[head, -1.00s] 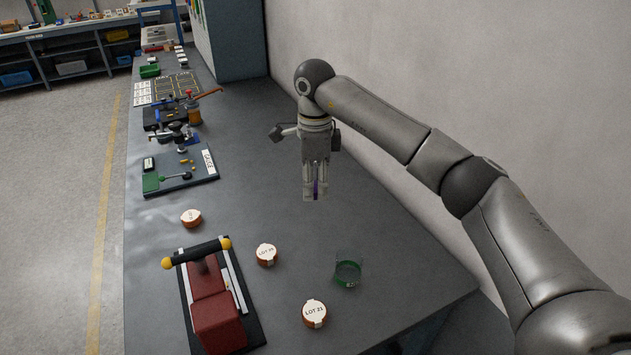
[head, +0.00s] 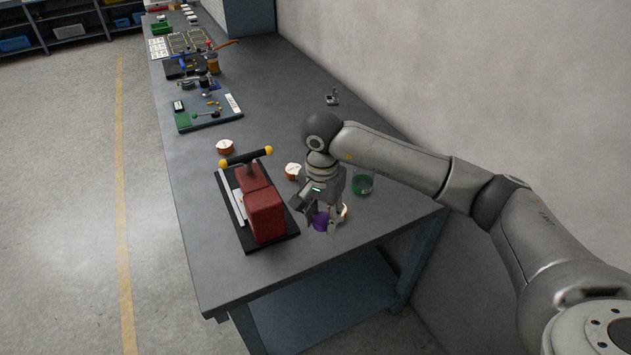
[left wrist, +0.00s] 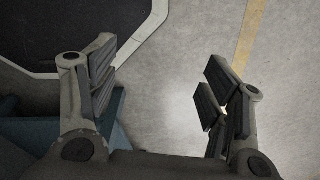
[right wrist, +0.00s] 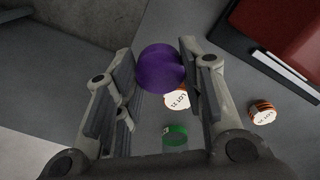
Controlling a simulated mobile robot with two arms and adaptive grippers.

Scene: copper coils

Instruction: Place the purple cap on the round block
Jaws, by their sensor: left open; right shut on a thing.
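The purple cap (head: 320,221) is held between the fingers of my right gripper (head: 322,225) near the front end of the bench. In the right wrist view the cap (right wrist: 161,68) shows as a round purple face between the fingertips. A coil labelled LOT 21 (right wrist: 178,98) lies partly behind it there; in the head view its edge (head: 345,212) shows beside the gripper. I cannot tell whether the cap touches anything below. No piece is clearly identifiable as the round block. My left gripper (left wrist: 160,75) is open and empty, with floor beyond it.
A red press with a black handle (head: 265,214) stands close left of the right gripper. A green-bottomed clear cup (head: 363,184) is right of it. Two more coils (head: 293,171) (head: 225,146) lie behind. The bench's front edge is near.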

